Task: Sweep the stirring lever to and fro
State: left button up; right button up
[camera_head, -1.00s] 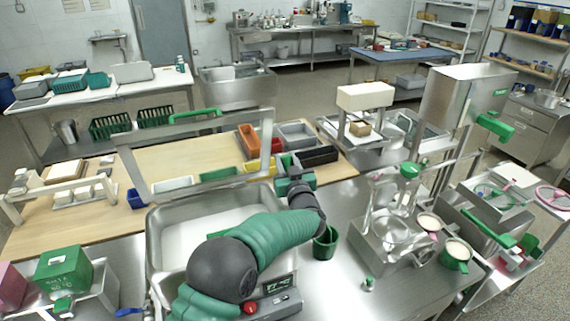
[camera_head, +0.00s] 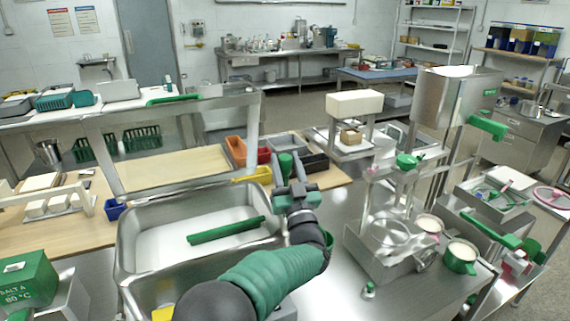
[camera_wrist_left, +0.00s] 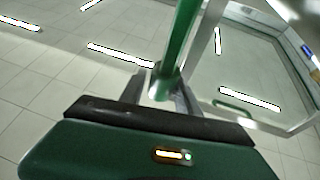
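In the left wrist view a green rod (camera_wrist_left: 181,42) comes down from the top to a pale end between my fingers (camera_wrist_left: 163,92). I cannot tell whether the fingers press on it. A separate green bar (camera_head: 226,230) lies slanting across the inside of the steel basin (camera_head: 128,245). My right gripper is not in view.
A metal frame (camera_head: 118,160) stands behind the basin. Coloured bins (camera_head: 237,150) are just beyond my left gripper. A glass and steel apparatus (camera_head: 375,255) and a green cup (camera_head: 459,258) stand to the right.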

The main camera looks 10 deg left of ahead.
pick_arm(q)
jog(key=shift+o, duration=1.1)
jog(key=shift+r, duration=0.1)
jog(key=b+v, duration=0.2)
jog(key=v, duration=1.5)
jog(key=shift+d, duration=0.15)
